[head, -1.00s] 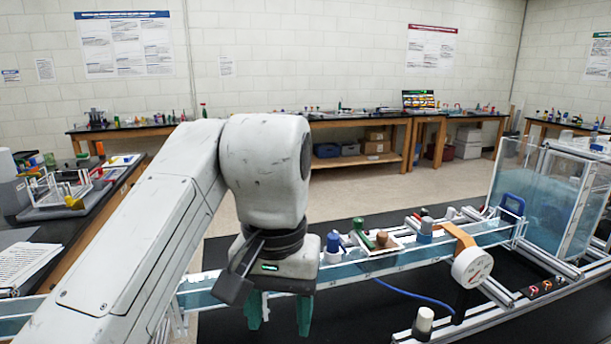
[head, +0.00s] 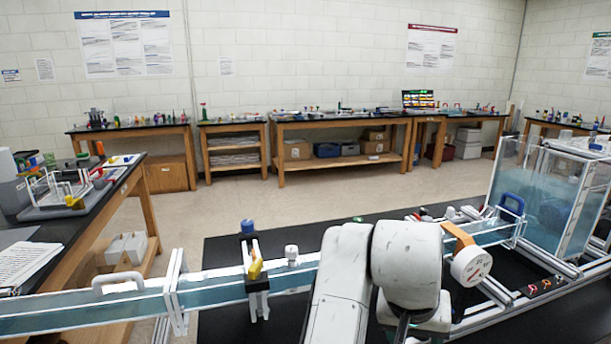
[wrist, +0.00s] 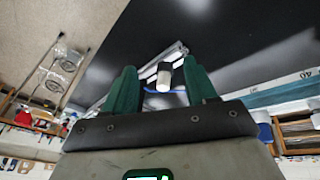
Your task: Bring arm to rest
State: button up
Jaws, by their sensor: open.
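My gripper (wrist: 160,92) shows in the wrist view with its two green fingers spread apart and nothing between them. Beyond the fingers, a white cylinder with a dark end (wrist: 164,76) stands out against the black table top (wrist: 215,35); it appears farther off, not held. In the head view my arm reaches in from the bottom, and its wrist part is low at the right of centre. The fingers are hidden there behind my own arm or below the picture edge.
A long clear flume (head: 215,290) on a white frame crosses the black table (head: 225,248). A round gauge (head: 471,266) and a clear tank (head: 553,205) stand at the right. A side bench (head: 62,232) is at the left.

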jog(key=s+d+f+n+h, duration=0.1)
jog(key=s+d+f, duration=0.5)
jog(key=d+f, duration=0.2)
jog(key=s+d+f+n, duration=0.1)
jog(key=s+d+f, duration=0.4)
jog(key=d+f, duration=0.25)
jog(key=s+a+f+y, duration=0.1)
jog(key=s+f, duration=0.2)
jog(key=s, duration=0.3)
jog(key=s+a+f+n+g+y, duration=0.1)
jog(key=s+a+f, duration=0.1)
jog(key=s+f, duration=0.2)
jog(key=s+a+f+y, duration=0.1)
jog(key=s+f, duration=0.3)
jog(key=s, duration=0.6)
jog(key=shift+a+g+y, duration=0.3)
jog(key=shift+a+y, duration=0.1)
jog(key=shift+a, duration=0.35)
